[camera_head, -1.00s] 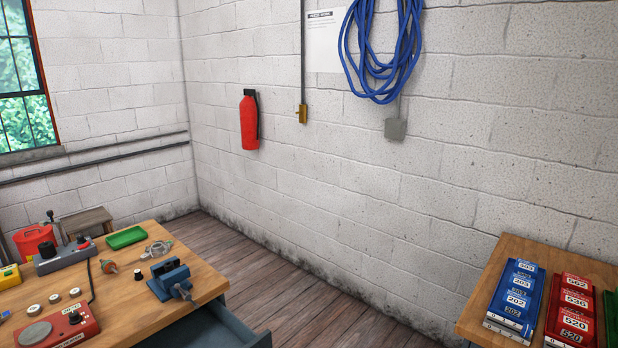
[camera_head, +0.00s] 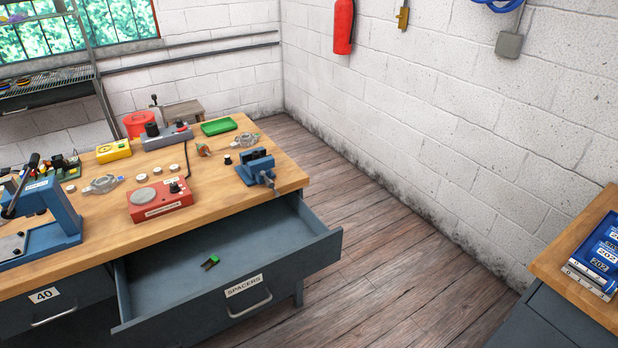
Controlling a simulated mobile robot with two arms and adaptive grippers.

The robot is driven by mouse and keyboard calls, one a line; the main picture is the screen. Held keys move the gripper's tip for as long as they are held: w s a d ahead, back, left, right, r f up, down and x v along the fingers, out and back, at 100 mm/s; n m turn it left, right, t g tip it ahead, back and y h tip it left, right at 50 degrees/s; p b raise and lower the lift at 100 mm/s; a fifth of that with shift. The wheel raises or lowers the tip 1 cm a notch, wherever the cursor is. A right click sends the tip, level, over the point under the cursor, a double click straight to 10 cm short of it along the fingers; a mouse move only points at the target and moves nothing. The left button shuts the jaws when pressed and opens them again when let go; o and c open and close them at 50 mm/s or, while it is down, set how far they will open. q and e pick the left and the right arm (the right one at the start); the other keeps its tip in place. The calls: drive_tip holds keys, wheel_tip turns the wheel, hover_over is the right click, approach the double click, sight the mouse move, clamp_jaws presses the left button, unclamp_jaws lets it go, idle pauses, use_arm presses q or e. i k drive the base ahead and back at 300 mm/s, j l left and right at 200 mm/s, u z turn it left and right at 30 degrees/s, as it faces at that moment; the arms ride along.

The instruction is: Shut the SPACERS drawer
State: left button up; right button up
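The SPACERS drawer (camera_head: 290,252) is pulled well out from the front of the wooden-topped workbench (camera_head: 195,222). It is dark grey-blue, with a white SPACERS label and a silver bar handle (camera_head: 250,304) on its front panel. A small part with a green end and a dark end (camera_head: 211,262) lies inside on the drawer floor. Neither of my grippers shows in the head view.
A blue vise (camera_head: 257,168) sits on the bench corner above the drawer. A red device (camera_head: 160,198) and a blue press (camera_head: 45,220) stand on the bench. Drawer 40 (camera_head: 80,318) is left of the open drawer. Wooden floor (camera_head: 370,230) is clear to the right, up to another bench (camera_head: 560,262) with blue bins.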

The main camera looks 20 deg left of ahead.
sight(165, 296)
drive_tip(key=u, duration=0.95)
